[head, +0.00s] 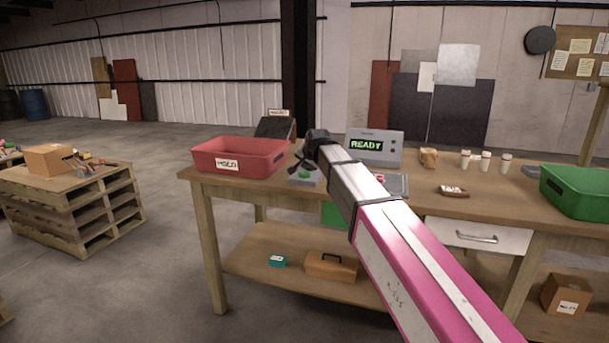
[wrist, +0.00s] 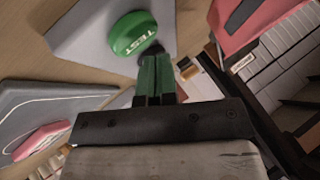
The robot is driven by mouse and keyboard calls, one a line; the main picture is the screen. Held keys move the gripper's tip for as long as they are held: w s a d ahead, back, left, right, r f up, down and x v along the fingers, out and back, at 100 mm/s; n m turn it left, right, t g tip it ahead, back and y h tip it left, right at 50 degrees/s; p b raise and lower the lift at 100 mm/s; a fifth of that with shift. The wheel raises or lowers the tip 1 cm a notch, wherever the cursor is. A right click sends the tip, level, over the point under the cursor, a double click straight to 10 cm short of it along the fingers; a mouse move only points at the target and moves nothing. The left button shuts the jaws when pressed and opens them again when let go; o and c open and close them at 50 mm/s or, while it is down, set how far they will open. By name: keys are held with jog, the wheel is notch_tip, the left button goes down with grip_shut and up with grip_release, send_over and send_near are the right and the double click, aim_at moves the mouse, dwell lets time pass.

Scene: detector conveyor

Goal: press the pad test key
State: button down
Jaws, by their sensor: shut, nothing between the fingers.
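The test key is a round green button marked TEST (wrist: 133,33) on a grey base plate (wrist: 85,30) in the wrist view. In the head view the green key (head: 305,174) shows small on the bench, just below my gripper (head: 298,165). A grey detector box (head: 378,147) with a display reading READY stands behind, to the right of the key.
A red bin (head: 238,157) marked HOLD is left of the key. A grey pad (wrist: 45,100) with a pink item (wrist: 42,138) lies nearby. White bottles (head: 486,162), a brown-handled tool (head: 453,191) and a green bin (head: 580,192) are further right on the bench.

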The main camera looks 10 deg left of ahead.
aim_at(306, 173)
jog(key=shift+f, duration=0.35)
jog(key=shift+f, duration=0.4)
dwell(0.9)
jog(key=shift+r, duration=0.8)
jog(key=shift+r, duration=0.15)
jog(key=shift+r, duration=2.4)
